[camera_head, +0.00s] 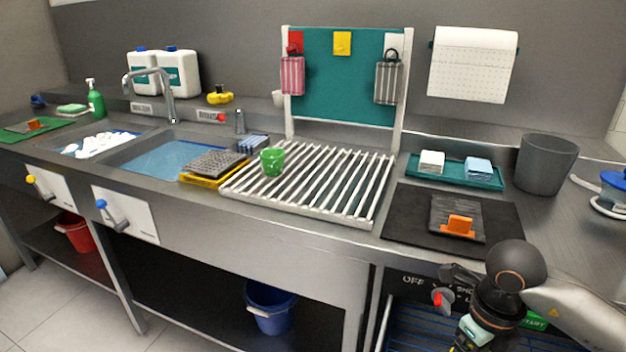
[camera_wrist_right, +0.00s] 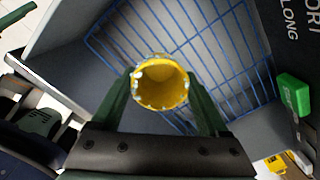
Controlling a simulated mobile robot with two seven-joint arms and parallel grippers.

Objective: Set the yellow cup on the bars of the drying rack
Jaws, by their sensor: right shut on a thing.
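The yellow cup (camera_wrist_right: 161,84) is in my right gripper (camera_wrist_right: 164,98), between its two dark green fingers. I look into its open mouth; pale patches mark its rim. It is over a blue wire rack in the appliance below the counter. In the head view my right arm comes in at bottom right, and the cup and fingertips are hidden there. The drying rack (camera_head: 330,185), with pale parallel bars, lies on the counter left of my right arm. A green cup (camera_head: 272,161) stands upright on its left part. My left gripper is out of view.
The rack's middle and right bars are clear. A black mat (camera_head: 408,222) with a dark scraper with an orange handle (camera_head: 460,224) lies right of it. A yellow tray (camera_head: 195,181) with a grey mat borders its left. The blue wire rack (camera_wrist_right: 105,50) surrounds the cup below.

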